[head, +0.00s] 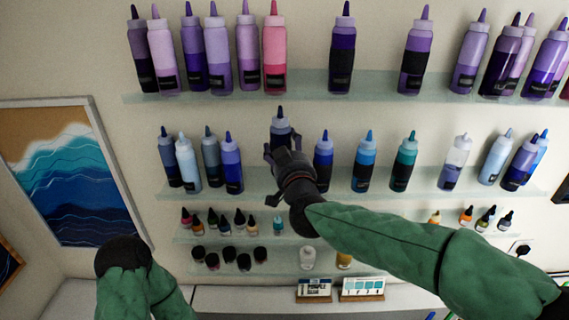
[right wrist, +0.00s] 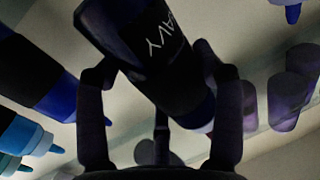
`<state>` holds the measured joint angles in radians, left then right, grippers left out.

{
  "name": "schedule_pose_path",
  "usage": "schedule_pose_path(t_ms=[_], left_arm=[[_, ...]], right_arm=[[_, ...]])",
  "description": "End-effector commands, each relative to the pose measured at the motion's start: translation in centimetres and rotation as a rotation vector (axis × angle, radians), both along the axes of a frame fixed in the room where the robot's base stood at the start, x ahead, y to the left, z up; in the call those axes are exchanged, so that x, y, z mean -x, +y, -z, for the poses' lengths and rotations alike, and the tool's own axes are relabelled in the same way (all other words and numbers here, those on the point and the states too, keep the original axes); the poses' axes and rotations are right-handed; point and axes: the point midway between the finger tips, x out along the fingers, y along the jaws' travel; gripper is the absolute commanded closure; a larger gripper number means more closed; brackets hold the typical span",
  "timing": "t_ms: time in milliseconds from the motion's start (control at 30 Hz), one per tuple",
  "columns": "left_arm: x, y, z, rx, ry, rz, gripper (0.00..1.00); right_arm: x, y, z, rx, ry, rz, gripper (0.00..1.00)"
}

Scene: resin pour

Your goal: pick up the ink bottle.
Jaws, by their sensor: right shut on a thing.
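The ink bottle (right wrist: 150,45) is dark blue with a black label reading "AVY" in the right wrist view, its first part cut off. It also shows in the head view (head: 281,129), cap up, its lower part hidden by my gripper. My right gripper (head: 282,152) is shut on it, with a finger on each side in the right wrist view (right wrist: 163,85). The bottle's tip stands higher in the picture than those of the neighbouring bottles. Whether its base touches the shelf is hidden. My left arm shows at the lower left, but its gripper is out of view.
A glass shelf (head: 270,184) holds blue and teal bottles, including a blue one (head: 323,163) close right of my gripper. Purple and pink bottles stand on the upper shelf (head: 215,97). Small bottles and jars fill the lower shelves. A wave picture (head: 70,170) hangs at left.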

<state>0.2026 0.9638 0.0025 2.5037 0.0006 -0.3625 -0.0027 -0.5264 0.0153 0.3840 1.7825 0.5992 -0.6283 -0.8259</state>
Motion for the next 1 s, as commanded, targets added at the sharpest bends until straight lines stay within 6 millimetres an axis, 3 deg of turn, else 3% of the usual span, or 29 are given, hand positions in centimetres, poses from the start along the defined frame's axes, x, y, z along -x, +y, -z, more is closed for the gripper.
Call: schedule_pose_path(t_ms=[133,367,633,1000], left_arm=[[0.0,0.0,-0.5,0.000,-0.001,0.000,0.08],[0.0,0.0,-0.4,0.000,0.000,0.000,0.08],[0.0,0.0,-0.9,0.000,0.000,0.000,0.08],[0.0,0.0,-1.4,0.000,0.000,0.000,0.08]], right_arm=[[-2.7,0.0,0.3,0.001,0.002,0.001,0.73],[-2.3,0.0,2.3,0.001,0.000,-0.001,0.73],[-2.3,0.0,6.2,0.001,0.002,0.000,0.73],[-2.7,0.0,6.9,-0.001,-0.002,0.000,0.73]])
